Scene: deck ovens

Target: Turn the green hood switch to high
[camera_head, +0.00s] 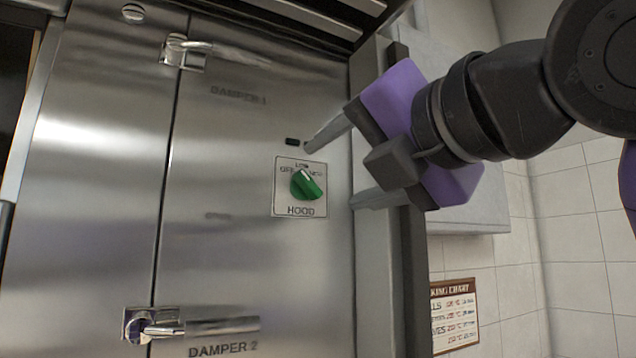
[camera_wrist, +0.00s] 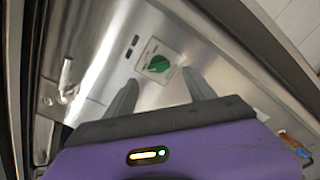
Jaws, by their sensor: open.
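The green hood switch (camera_head: 306,185) is a round knob with a raised grip on a pale square plate (camera_head: 300,211) marked OFF, LOW, HIGH and HOOD. Its grip is tilted, with a light line towards the upper left; I cannot tell exactly which mark it meets. The knob also shows in the wrist view (camera_wrist: 159,64), beyond and between the fingertips. My gripper (camera_head: 328,170) is open and empty. Its two grey fingers point at the steel panel from the right, apart from the knob. Nothing hides the knob.
Damper handles stand out from the steel front at the upper left (camera_head: 187,52) and lower left (camera_head: 153,326). A small dark indicator (camera_head: 292,142) sits above the plate. A grey box (camera_head: 470,215) on the tiled wall is behind my gripper. A cooking chart (camera_head: 454,315) hangs lower right.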

